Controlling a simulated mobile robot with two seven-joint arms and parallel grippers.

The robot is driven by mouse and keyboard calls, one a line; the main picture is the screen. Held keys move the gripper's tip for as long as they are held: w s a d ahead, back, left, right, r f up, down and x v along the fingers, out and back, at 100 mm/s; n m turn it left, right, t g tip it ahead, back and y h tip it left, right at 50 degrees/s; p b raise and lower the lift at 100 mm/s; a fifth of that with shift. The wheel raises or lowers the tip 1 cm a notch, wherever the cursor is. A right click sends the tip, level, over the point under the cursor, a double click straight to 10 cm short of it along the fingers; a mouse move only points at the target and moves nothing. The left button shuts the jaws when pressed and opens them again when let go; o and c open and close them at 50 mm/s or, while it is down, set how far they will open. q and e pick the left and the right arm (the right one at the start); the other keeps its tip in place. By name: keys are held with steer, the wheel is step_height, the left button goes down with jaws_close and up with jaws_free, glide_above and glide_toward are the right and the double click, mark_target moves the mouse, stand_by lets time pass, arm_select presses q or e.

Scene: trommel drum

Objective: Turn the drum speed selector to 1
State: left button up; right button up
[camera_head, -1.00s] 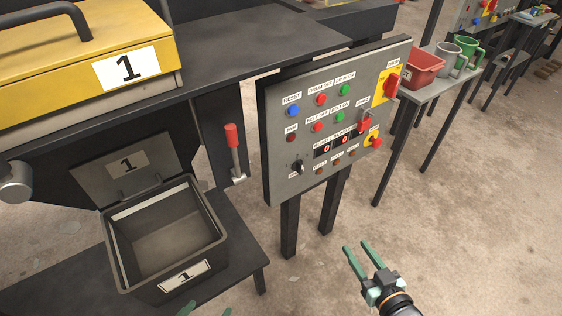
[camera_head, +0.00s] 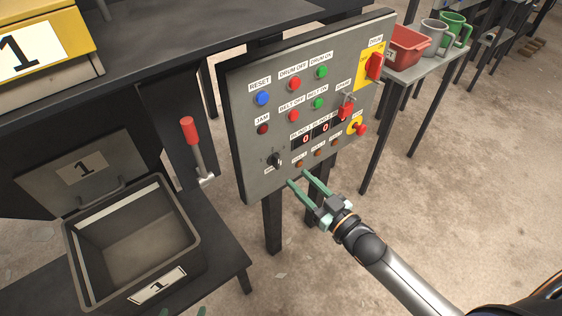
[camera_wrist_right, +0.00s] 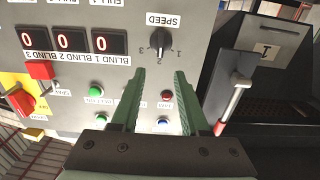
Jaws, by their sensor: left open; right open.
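The drum speed selector is a black knob (camera_head: 275,160) at the lower left of the grey control panel (camera_head: 245,130). My right gripper (camera_head: 303,180) is open and empty, below and right of the knob in the head view. In the right wrist view its green fingers (camera_wrist_right: 157,82) point toward the knob, apart from it. My left gripper (camera_head: 182,312) shows only its green fingertips at the bottom edge, open.
Other buttons, three displays (camera_head: 324,131) and a red switch (camera_head: 374,66) share the panel. A red-handled lever (camera_head: 190,133) stands left of it, above an open bin (camera_head: 190,270). A side table (camera_head: 398,85) with containers stands at right.

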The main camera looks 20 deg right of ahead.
mark_target(279, 159)
steer(key=x, duration=0.8)
steer(key=shift+w, duration=0.1)
steer(key=shift+c, duration=0.2)
jaws_close()
